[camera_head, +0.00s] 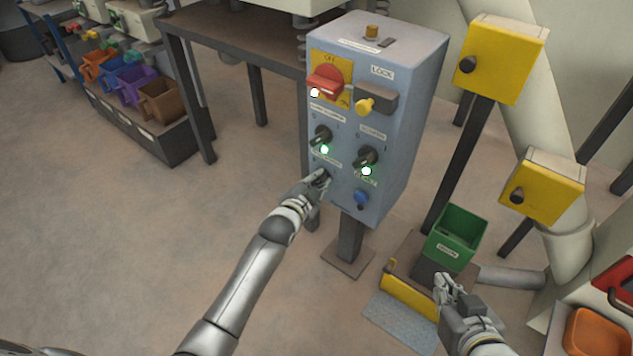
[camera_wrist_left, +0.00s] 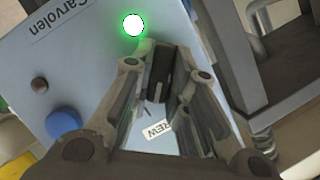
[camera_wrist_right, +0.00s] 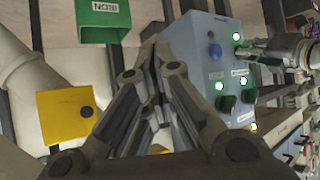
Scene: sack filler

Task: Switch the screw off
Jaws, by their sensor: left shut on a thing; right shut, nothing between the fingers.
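A grey-blue control box (camera_head: 400,110) stands on a post in the head view. My left gripper (camera_head: 322,180) is at its lower left, shut on the dark screw knob (camera_wrist_left: 160,78), which shows between the fingers in the left wrist view. A label ending in "REW" (camera_wrist_left: 157,129) is beside it, partly hidden. A green lamp (camera_wrist_left: 133,25) glows close to the fingertips; the knob's exact angle is hard to tell. My right gripper (camera_head: 442,285) is shut and empty, low in front of the green bin; it also shows in the right wrist view (camera_wrist_right: 155,60).
The box also carries a red switch (camera_head: 325,82), a yellow lock knob (camera_head: 365,105), two black knobs (camera_head: 322,136) (camera_head: 367,157) with green lamps, and a blue button (camera_head: 361,198). A green bin (camera_head: 455,235) and yellow boxes (camera_head: 500,58) stand to the right. Floor at left is clear.

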